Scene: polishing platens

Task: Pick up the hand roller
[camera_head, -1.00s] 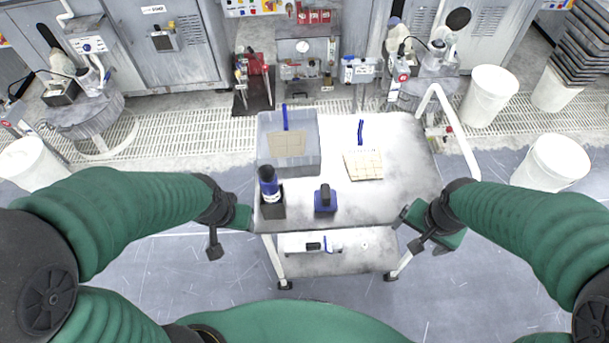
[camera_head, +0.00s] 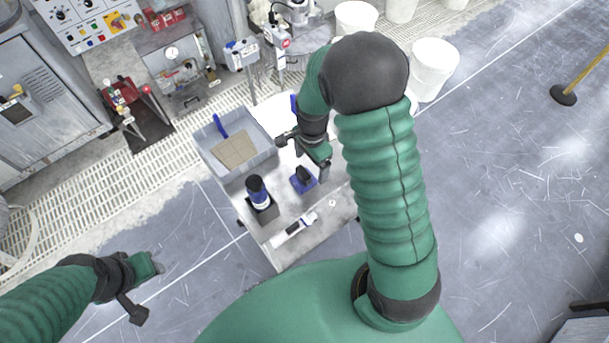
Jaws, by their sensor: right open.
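No item is plainly recognisable as the hand roller. A blue block with a black grip (camera_head: 303,180) sits on the cart top and may be it. A blue handle (camera_head: 294,103) further back, largely hidden by my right arm, is another possibility. My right gripper (camera_head: 325,170) is open over the cart, just right of the blue block and apart from it as far as I can see. My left gripper (camera_head: 160,267) is out to the left of the cart, over the floor; its jaws are too small to read.
A grey bin (camera_head: 204,144) on the cart holds a tan pad and a blue-handled tool. A blue-and-white bottle (camera_head: 257,189) stands in a dark holder left of the block. Open floor (camera_head: 510,190) lies to the right.

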